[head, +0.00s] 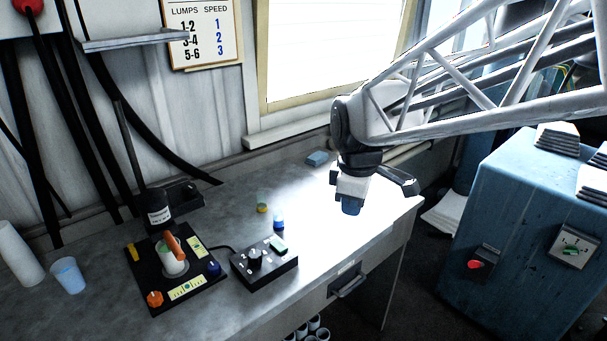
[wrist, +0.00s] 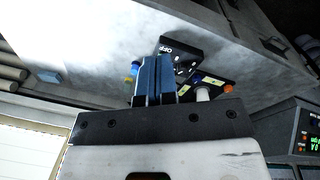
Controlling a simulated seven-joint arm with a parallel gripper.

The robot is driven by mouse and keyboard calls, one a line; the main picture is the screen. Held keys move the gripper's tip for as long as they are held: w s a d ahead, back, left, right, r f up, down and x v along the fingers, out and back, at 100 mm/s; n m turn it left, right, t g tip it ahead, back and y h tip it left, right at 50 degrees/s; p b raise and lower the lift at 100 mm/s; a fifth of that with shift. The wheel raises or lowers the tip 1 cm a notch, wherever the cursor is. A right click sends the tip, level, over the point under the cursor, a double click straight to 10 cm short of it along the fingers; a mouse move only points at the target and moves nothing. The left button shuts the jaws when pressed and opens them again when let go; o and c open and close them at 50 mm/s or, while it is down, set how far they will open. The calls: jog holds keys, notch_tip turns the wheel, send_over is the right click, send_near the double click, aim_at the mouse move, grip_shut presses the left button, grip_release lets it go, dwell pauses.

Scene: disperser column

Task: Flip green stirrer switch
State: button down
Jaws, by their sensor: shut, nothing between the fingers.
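In the wrist view the blue fingers (wrist: 155,80) are together and hold nothing. Beyond them the control box (wrist: 196,48) shows with an OFF label; I cannot make out the green switch there.
Left of the box is a black plate (head: 160,305) with a white cup (head: 173,262) under a stirrer (head: 157,208). Small yellow and blue vials (head: 278,222) stand behind the box. A blue block (head: 317,158) lies near the window. The bench between box and gripper is clear.

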jog(key=w+a+f+n, duration=0.3)
jog(key=w+a+n, duration=0.35)
jog(key=a, duration=0.25)
jog(key=n+g, duration=0.1)
jog(key=n, duration=0.5)
send_over(278, 245)
jog(key=w+a, duration=0.1)
notch_tip(278, 245, down, 3)
jog(key=shift+m, duration=0.25)
jog(key=shift+f, duration=0.1)
notch_tip(278, 245, down, 14)
jog(key=shift+r, duration=0.1)
jog(key=shift+f, duration=0.2)
dwell(0.5)
jog(key=shift+s+d+r, duration=0.35)
jog(key=shift+s+d, duration=0.1)
jog(key=shift+s, duration=0.05)
